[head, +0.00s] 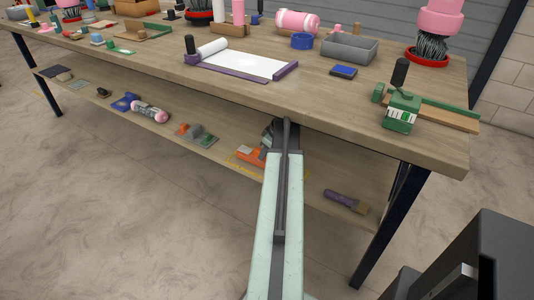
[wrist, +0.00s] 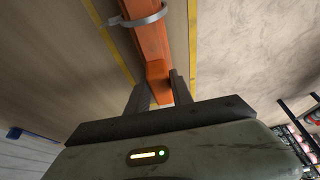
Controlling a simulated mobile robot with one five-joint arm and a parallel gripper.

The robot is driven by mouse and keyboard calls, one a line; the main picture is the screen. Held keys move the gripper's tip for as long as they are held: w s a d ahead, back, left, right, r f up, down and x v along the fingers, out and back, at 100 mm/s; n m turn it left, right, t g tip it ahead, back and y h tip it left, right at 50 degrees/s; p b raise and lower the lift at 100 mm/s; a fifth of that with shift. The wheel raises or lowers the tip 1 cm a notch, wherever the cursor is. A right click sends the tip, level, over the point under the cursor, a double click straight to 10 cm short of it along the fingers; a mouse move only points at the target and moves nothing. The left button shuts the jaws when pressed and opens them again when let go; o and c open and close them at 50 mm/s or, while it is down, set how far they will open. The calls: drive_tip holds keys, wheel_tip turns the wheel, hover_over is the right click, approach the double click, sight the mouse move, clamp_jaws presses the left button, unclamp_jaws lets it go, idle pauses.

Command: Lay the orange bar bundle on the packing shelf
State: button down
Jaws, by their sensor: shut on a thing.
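The orange bar bundle (head: 250,155) is at the lower shelf under the bench in the head view, partly hidden by my arm. In the wrist view the orange bundle (wrist: 150,38) has a grey band around it and runs between yellow lines on the wooden shelf (wrist: 65,45). My gripper (wrist: 161,92) is shut on the near end of the bundle, one finger on each side. The packing shelf (head: 240,137) seems to be this lower shelf. I cannot tell whether the bundle touches it. My fingertips are hidden behind my arm in the head view.
On the lower shelf, a purple-handled brush (head: 346,201) lies to the right and an orange, grey and green item (head: 198,135) to the left. The bench top (head: 330,105) overhangs the shelf. A dark table leg (head: 391,222) stands at the right.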

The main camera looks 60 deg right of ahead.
drive_tip(key=c, duration=1.1)
unclamp_jaws()
drive_tip(key=shift+r, duration=0.15)
drive_tip(key=shift+s+r+p, duration=0.25)
drive_tip(key=shift+r+p, duration=0.25)
drive_tip(key=shift+p, duration=0.2)
drive_tip(key=s, duration=1.2)
drive_tip(key=shift+s, duration=0.1)
